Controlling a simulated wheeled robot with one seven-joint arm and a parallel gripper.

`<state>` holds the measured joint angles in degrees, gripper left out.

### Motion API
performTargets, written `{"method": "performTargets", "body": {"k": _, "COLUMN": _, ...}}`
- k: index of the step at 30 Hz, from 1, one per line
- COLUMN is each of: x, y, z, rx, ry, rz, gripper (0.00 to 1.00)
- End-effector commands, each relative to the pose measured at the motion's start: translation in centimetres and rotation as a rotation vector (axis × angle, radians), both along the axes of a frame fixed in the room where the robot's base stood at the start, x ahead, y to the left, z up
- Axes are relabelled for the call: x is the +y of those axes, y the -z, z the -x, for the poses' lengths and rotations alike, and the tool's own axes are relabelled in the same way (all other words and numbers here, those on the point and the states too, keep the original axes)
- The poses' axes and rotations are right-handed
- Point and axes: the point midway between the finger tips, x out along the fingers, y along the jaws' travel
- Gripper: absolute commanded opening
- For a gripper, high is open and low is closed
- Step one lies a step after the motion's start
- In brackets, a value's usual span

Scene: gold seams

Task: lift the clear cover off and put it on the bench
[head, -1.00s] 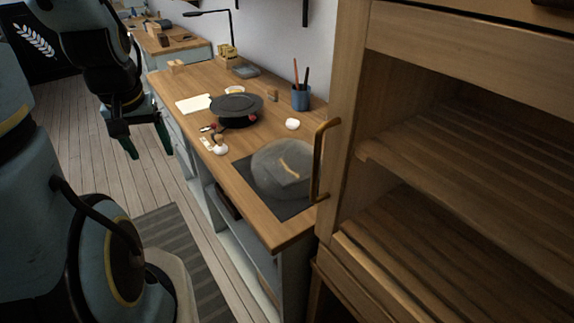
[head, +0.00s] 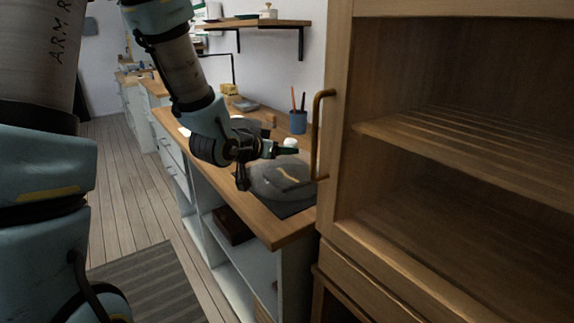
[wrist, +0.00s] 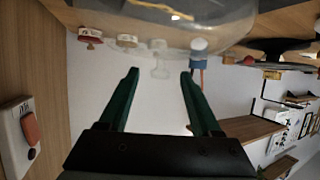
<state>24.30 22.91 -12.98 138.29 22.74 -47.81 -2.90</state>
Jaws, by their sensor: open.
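The clear cover (head: 270,184) is a see-through dome on a dark mat (head: 291,209) at the near end of the wooden bench (head: 262,228). A gold-seamed piece shows through it.
A tall wooden cabinet (head: 440,180) with a brass handle (head: 318,135) stands close to the right of the cover. A blue pen cup (head: 298,122) and a white object (head: 290,142) are behind the cover. A wall shelf (head: 255,24) is above the bench.

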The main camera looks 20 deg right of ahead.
Motion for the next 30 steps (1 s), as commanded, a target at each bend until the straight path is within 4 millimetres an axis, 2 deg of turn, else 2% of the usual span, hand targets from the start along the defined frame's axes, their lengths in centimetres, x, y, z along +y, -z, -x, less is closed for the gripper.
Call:
{"method": "performTargets", "body": {"k": 7, "x": -1.4, "y": 0.5, "z": -0.9, "rx": 0.002, "ry": 0.0, "rz": -0.002, "gripper": 0.65}}
{"method": "performTargets", "body": {"k": 16, "x": -4.5, "y": 1.6, "z": -3.0, "rx": 0.002, "ry": 0.0, "rz": -0.001, "gripper": 0.65}}
{"method": "performTargets", "body": {"k": 26, "x": -5.0, "y": 2.0, "z": -3.3, "rx": 0.001, "ry": -0.002, "rz": -0.002, "gripper": 0.65}}
{"method": "performTargets", "body": {"k": 30, "x": -5.0, "y": 2.0, "z": -3.3, "rx": 0.001, "ry": -0.002, "rz": -0.002, "gripper": 0.49}}
